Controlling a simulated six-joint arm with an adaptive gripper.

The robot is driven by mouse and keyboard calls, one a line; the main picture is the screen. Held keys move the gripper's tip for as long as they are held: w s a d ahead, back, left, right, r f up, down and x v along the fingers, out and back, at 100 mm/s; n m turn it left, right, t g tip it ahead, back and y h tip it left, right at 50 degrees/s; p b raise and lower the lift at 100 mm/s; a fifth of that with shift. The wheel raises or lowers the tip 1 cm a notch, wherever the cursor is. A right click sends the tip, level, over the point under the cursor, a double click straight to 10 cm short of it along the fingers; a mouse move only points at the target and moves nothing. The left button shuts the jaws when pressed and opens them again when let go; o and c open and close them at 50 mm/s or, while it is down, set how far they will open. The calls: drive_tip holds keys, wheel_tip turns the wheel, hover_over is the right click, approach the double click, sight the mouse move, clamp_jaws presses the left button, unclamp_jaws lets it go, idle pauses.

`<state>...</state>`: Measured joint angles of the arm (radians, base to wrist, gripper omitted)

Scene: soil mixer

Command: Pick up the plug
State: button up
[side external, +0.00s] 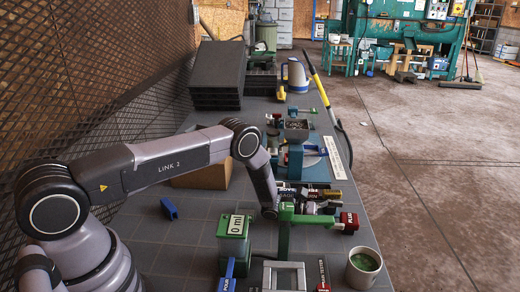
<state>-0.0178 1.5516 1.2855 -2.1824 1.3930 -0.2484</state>
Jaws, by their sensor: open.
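A red block marked as the plug (349,222) sits at the right end of a green horizontal bar on a green stand (284,238), near the right edge of the table. My gripper (333,206) reaches in from the left, just above and behind the bar in the picture. Its fingers are close to the plug, up and to its left. It is open, and I see nothing held in it. The fingers are small and dark here, so whether they touch the plug cannot be told.
A green box reading 0 ml (235,238) with a blue handle stands left of the stand. A cup with green contents (363,268) is at the front right. A loose blue piece (169,208) lies left. A mixer-like device (296,140) stands behind. Dark stacked trays (218,75) are farther back.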

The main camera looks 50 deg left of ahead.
sight(341, 219)
drive_tip(key=shift+w+d+f, duration=0.5)
drive_tip(key=shift+d+f, duration=0.2)
drive_tip(key=shift+d, duration=0.05)
drive_tip(key=shift+w+d, duration=0.4)
drive_tip(key=shift+d, duration=0.05)
drive_tip(key=c, duration=1.3)
